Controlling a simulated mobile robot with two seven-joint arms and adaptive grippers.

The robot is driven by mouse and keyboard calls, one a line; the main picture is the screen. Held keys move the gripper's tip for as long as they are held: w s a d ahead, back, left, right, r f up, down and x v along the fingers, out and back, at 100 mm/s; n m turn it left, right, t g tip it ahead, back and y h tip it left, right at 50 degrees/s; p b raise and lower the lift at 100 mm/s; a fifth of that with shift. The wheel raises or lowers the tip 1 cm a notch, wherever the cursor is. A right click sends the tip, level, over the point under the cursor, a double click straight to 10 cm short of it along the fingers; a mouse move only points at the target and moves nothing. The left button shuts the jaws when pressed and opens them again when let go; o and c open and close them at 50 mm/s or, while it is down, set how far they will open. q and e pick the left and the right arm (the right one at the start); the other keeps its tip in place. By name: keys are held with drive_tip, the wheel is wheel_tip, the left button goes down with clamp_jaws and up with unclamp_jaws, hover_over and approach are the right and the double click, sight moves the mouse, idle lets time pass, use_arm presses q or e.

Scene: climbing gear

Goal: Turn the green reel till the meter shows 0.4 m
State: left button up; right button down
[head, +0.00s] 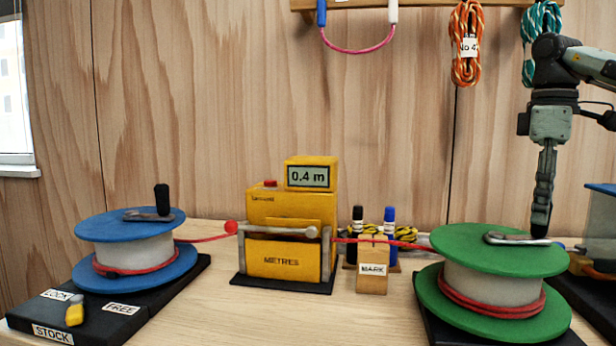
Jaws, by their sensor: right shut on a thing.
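The green reel (487,245) stands at the right with red cord wound on its pale drum. A metal crank (508,239) lies across its top flange. My right gripper (541,222) points down at the crank's right end, shut on the crank's handle, which the fingers hide. The yellow meter (284,215) in the middle reads 0.4 m on its display (308,176). Red cord (350,240) runs from the meter to the green reel. The blue reel (128,250) at the left also holds red cord. My left gripper is out of view.
A wooden MARK block (373,265) stands between meter and green reel, with black and blue pens (389,222) behind it. The blue reel's base (165,300) has LOCK and FREE labels and a yellow-knobbed lever (75,312). Coiled ropes (467,45) hang above.

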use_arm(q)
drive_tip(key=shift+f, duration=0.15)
use_arm(e)
drive_tip(key=shift+s, duration=0.15)
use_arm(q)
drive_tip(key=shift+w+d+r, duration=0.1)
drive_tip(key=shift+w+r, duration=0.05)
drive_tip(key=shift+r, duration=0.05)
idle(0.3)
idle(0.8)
use_arm(e)
drive_tip(key=shift+s+a, duration=0.2)
drive_tip(key=shift+s, duration=0.35)
drive_tip(key=shift+s+a+p, duration=0.15)
drive_tip(key=shift+s+p, duration=0.1)
drive_tip(key=shift+p, duration=0.1)
drive_tip(key=shift+s, duration=0.1)
drive_tip(key=c, duration=1.4)
unclamp_jaws()
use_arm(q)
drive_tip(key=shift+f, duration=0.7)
use_arm(e)
drive_tip(key=shift+o, duration=0.9)
